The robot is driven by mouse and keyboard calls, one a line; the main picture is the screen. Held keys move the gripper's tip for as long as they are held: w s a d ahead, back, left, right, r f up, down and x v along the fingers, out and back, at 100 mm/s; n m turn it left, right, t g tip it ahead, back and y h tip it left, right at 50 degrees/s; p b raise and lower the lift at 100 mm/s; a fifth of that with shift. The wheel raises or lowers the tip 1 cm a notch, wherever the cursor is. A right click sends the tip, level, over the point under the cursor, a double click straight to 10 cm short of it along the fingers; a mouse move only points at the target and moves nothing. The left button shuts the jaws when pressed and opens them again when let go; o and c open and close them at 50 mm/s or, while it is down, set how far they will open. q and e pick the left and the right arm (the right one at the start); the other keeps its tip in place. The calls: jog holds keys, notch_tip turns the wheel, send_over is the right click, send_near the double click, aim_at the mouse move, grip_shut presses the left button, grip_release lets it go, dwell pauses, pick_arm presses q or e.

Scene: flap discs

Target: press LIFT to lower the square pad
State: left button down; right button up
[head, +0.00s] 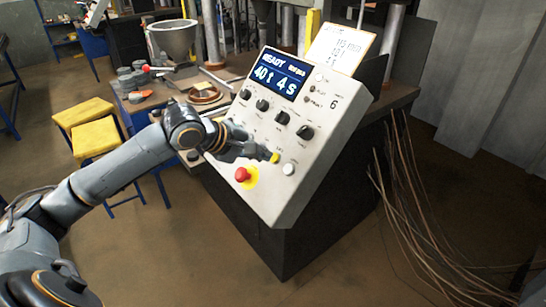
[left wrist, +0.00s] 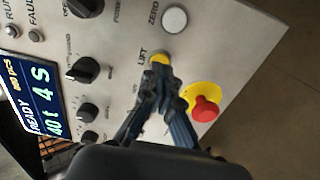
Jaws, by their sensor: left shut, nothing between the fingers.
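The LIFT button is a yellow round button on the slanted control panel (head: 300,122), in the head view (head: 275,157) and in the left wrist view (left wrist: 160,58), where the word LIFT stands beside it. My left gripper (head: 267,155) is shut and empty. Its fingertips (left wrist: 158,72) are at the button and cover part of it; I cannot tell if they touch it. The blue display (head: 277,75) reads READY, 40 t, 4 s. I cannot make out the square pad for certain. My right gripper is not in view.
A red emergency stop (head: 242,174) on a yellow disc sits close beside the LIFT button. A white ZERO button (head: 289,169) is on the other side. Several black knobs are above. Cables (head: 425,205) hang at the right; yellow stools (head: 96,138) stand left.

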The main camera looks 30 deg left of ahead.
pick_arm(q)
jog(key=shift+p+x, duration=0.4)
jog(key=shift+x, duration=0.6)
dwell(0.4)
jog(key=shift+p, duration=0.55)
dwell(0.5)
jog(key=shift+p+v, duration=0.75)
jog(key=shift+v, duration=0.6)
jog(key=shift+p+v, duration=0.6)
jog(key=shift+v, duration=1.95)
